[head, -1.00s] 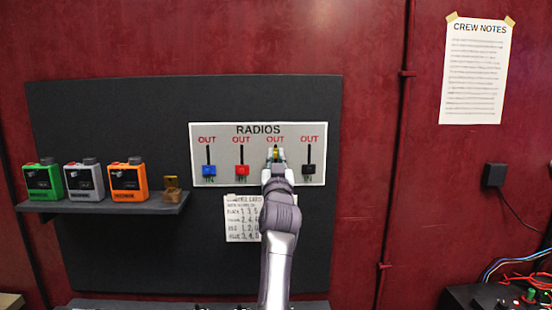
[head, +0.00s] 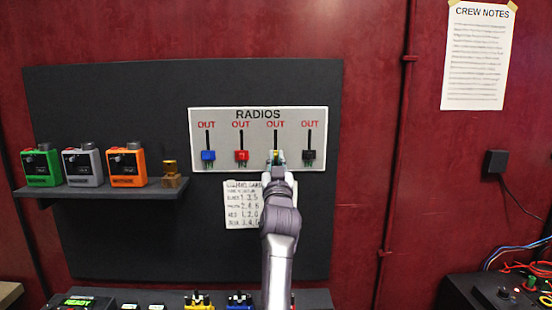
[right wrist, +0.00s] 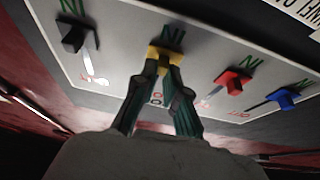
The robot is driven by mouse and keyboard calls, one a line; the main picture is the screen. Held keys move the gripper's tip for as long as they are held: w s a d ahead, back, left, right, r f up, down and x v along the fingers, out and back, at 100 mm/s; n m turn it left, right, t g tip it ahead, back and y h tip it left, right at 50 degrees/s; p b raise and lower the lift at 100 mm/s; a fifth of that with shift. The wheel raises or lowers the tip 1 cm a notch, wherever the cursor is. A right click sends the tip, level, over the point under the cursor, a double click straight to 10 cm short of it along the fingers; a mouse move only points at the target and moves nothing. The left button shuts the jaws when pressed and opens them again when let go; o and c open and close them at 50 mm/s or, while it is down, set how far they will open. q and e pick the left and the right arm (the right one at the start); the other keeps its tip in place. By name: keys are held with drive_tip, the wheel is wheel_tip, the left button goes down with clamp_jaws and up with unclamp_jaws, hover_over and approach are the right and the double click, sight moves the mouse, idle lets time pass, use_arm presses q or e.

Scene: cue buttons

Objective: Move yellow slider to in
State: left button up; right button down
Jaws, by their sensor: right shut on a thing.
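The yellow slider (head: 276,153) is third from the left on the white RADIOS panel (head: 318,118). It sits low in its slot, about level with the other sliders, at the IN end. In the right wrist view the yellow knob (right wrist: 165,54) is beside the green IN label. My right gripper (head: 277,160) is shut on this knob, its fingertips (right wrist: 164,66) touching both sides. The fingers partly hide the knob in the head view. My left gripper is not in view.
Blue (head: 208,155), red (head: 242,155) and black (head: 308,155) sliders share the panel, all low. A card (head: 240,205) hangs below. A shelf (head: 100,197) with radios is at left. A lower ledge with a READY box (head: 78,301) and coloured pieces stands at the bottom.

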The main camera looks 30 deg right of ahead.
drive_tip(key=c, duration=1.2)
unclamp_jaws()
drive_tip(key=shift+w+d+f, duration=0.15)
drive_tip(key=shift+w+f, duration=0.1)
drive_tip(key=shift+f, duration=0.1)
drive_tip(key=shift+s+r, duration=0.1)
drive_tip(key=shift+s, duration=0.1)
drive_tip(key=v, duration=0.7)
